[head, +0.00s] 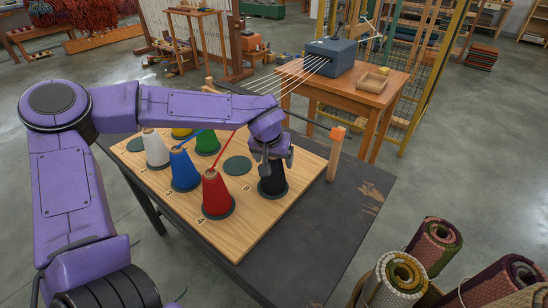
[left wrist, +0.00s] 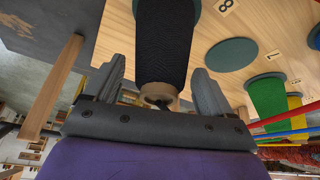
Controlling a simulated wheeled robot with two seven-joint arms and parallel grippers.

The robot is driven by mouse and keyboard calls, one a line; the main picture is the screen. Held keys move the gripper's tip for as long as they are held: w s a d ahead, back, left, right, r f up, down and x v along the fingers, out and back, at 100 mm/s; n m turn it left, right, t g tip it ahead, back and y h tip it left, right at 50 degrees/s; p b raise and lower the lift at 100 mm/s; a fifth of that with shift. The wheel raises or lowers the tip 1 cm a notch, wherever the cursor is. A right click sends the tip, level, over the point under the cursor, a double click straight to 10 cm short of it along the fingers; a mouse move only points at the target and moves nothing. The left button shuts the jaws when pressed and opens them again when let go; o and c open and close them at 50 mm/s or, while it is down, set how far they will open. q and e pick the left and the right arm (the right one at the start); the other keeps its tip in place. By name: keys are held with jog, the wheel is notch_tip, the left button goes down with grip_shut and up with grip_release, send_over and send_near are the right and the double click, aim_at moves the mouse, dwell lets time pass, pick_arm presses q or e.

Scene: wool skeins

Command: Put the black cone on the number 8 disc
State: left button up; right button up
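The black cone (head: 272,182) stands upright on a dark disc at the right of the wooden board (head: 262,212). In the left wrist view the cone (left wrist: 163,45) lies between my fingers, its pale tip towards the palm. My left gripper (head: 268,160) is over the cone's top, open, with a gap on each side in the left wrist view (left wrist: 160,85). My right gripper is not in view.
Red (head: 217,193), blue (head: 184,170), white (head: 155,149), green (head: 206,142) and yellow (head: 181,132) cones stand on the board. Red and blue strands rise towards my arm. Another disc (head: 135,145) is bare. A post (head: 336,153) stands by the board's right corner.

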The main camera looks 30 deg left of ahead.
pick_arm(q)
jog(key=v, duration=1.2)
jog(key=shift+p, duration=0.45)
jog(key=shift+r, duration=0.1)
